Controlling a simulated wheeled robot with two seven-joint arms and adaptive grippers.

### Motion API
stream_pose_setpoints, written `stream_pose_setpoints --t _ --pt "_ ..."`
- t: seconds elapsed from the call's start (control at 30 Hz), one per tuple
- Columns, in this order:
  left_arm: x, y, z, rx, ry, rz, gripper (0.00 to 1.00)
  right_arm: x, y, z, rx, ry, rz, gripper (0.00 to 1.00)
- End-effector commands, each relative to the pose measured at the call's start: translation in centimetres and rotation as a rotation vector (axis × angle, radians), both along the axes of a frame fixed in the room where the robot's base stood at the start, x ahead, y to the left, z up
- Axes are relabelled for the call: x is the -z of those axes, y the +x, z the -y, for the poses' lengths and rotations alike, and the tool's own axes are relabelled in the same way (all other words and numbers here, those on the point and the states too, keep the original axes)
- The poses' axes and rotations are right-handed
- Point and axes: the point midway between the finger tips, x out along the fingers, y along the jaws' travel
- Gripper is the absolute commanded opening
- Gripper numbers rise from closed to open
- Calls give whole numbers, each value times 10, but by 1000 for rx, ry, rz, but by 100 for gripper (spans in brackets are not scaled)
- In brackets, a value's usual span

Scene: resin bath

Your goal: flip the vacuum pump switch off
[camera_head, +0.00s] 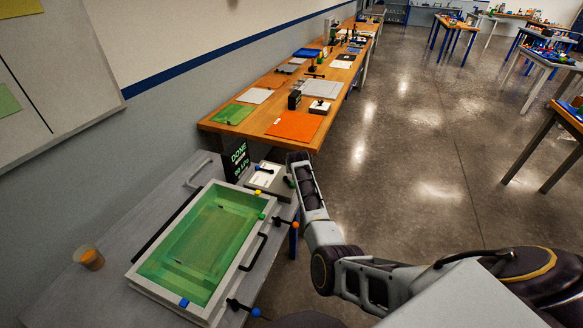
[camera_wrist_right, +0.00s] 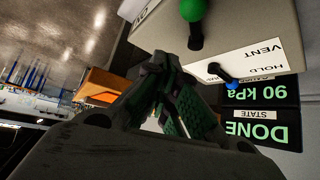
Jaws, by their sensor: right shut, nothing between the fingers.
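The control box (camera_head: 268,180) is pale grey with a white label, at the far right end of the bath table. In the wrist view the box (camera_wrist_right: 245,35) fills the upper right. A green-tipped lever (camera_wrist_right: 195,20) stands out from it; its label is mostly cut off. A blue-tipped lever (camera_wrist_right: 222,73) sits by the words HOLD and VENT. Neither lever is labelled as the pump switch in what I can read. My right gripper (camera_wrist_right: 168,82) is shut and empty, close beside the box below the green-tipped lever; contact cannot be told. My left gripper is not in view.
A display (camera_head: 238,160) behind the box reads DONE and 90 kPa. The framed green bath (camera_head: 165,292) lies nearer, with a black handle and coloured knobs at its edge. An amber cup (camera_head: 90,258) stands left. A wooden workbench (camera_head: 225,128) extends beyond; open floor is right.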

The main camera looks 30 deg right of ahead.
Motion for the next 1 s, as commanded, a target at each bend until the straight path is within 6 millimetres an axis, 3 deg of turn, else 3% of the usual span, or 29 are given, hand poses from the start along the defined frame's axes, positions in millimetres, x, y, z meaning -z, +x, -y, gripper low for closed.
stream_pose_setpoints --t 0.6,1.0 --pt "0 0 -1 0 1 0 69 -34 -21 -24 0 0 0 0" --pt "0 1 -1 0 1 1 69 -39 -24 -27 0 0 0 0"
